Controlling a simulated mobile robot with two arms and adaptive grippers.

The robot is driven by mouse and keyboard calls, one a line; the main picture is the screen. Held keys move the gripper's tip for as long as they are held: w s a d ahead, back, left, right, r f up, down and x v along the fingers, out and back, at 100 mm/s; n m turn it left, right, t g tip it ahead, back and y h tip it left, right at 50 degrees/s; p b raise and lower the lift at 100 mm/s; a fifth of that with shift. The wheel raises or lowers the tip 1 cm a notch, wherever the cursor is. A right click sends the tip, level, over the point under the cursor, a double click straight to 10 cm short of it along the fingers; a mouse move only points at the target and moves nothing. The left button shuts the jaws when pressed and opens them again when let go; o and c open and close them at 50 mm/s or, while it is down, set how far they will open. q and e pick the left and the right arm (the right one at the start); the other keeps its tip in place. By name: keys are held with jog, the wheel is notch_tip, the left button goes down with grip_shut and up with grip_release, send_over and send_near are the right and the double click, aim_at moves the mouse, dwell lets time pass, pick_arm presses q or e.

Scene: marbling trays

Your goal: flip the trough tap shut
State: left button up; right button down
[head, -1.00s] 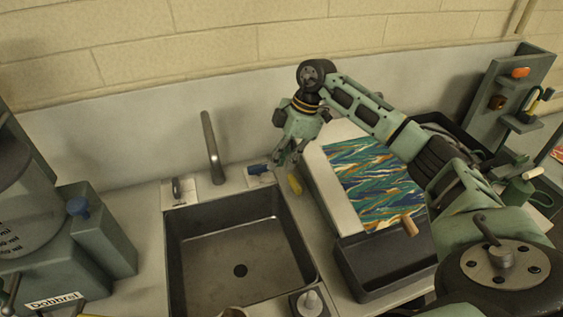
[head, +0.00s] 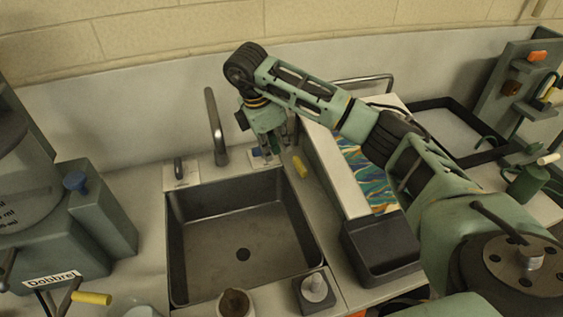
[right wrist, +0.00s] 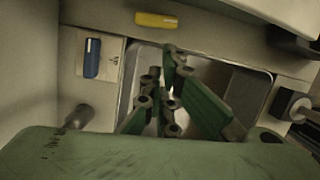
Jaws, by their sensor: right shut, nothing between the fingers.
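A dark grey square trough (head: 185,255) is sunk into the pale counter, with a curved grey spout (head: 213,125) behind it. A small dark lever (head: 179,168) stands upright on a pale plate at its back left corner. A blue-handled piece (head: 256,152) on another pale plate is at the back right, partly behind my gripper; it shows clearly in the right wrist view (right wrist: 92,57). I cannot tell which is the tap. My right gripper (head: 276,158) is shut and empty, pointing down by the blue piece; its fingers (right wrist: 165,95) appear over the trough. My left gripper is not in view.
A yellow piece (head: 300,167) lies right of the trough. A black bin (head: 380,252) and a marbled sheet (head: 366,178) are farther right. A box with a white knob (head: 315,288) and a round pot (head: 236,304) stand in front. A grey machine (head: 95,225) stands left.

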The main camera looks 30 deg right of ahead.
aim_at(300, 166)
jog(key=p+x, duration=0.1)
jog(key=x, duration=0.8)
jog(key=shift+f+p, duration=0.25)
jog(key=shift+p, duration=0.15)
jog(key=shift+s+d, duration=0.1)
jog(key=shift+d, duration=0.1)
